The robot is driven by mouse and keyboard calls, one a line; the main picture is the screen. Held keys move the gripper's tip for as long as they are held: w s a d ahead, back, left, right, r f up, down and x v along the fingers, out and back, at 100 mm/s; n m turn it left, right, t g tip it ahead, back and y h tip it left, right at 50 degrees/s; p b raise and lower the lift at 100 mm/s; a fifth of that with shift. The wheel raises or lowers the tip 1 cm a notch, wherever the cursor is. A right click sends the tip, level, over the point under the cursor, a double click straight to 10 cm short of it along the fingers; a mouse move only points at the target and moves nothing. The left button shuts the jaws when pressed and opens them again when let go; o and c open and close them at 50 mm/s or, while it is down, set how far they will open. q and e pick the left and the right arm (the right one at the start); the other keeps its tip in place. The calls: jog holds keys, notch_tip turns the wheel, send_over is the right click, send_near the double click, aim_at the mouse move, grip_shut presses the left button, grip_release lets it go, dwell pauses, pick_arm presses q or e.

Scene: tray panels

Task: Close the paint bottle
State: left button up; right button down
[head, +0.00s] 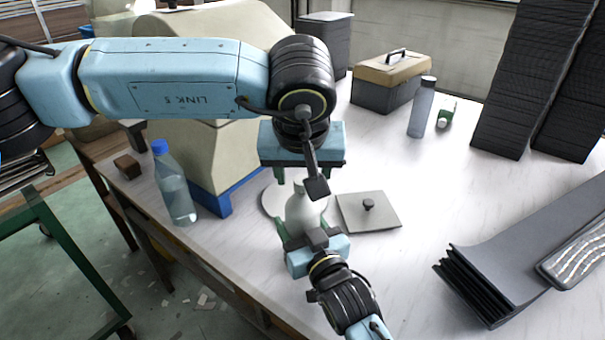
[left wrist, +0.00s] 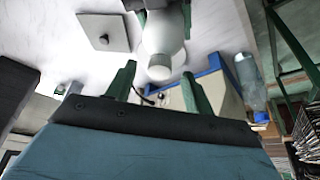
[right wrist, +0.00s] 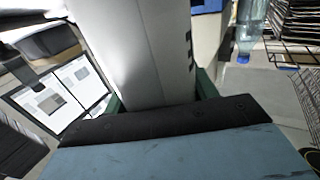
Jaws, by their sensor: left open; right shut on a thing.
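The white paint bottle (head: 304,210) stands upright near the middle of the table. My right gripper (head: 306,234) is shut on its body from the near side; in the right wrist view the pale bottle body (right wrist: 140,50) fills the space between the green fingers. My left gripper (head: 300,180) is open above the bottle, pointing down.
A grey square plate with a black knob (head: 384,218) lies right of the bottle. A clear water bottle (head: 173,187) and a cream box with blue base (head: 223,190) stand left. A toolbox (head: 378,98) and grey-blue bottle (head: 422,108) are behind; dark panels (head: 510,250) lie right.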

pick_arm(q)
jog(key=v, duration=1.1)
jog(key=shift+r, duration=0.1)
pick_arm(e)
jog(key=shift+c, duration=1.9)
grip_release()
pick_arm(q)
notch_tip(320, 180, up, 2)
jog(key=shift+r+p, duration=0.1)
jog(key=shift+p, duration=1)
pick_arm(e)
jog(key=v, duration=1.3)
jog(key=shift+s, duration=0.2)
jog(key=shift+d, duration=0.15)
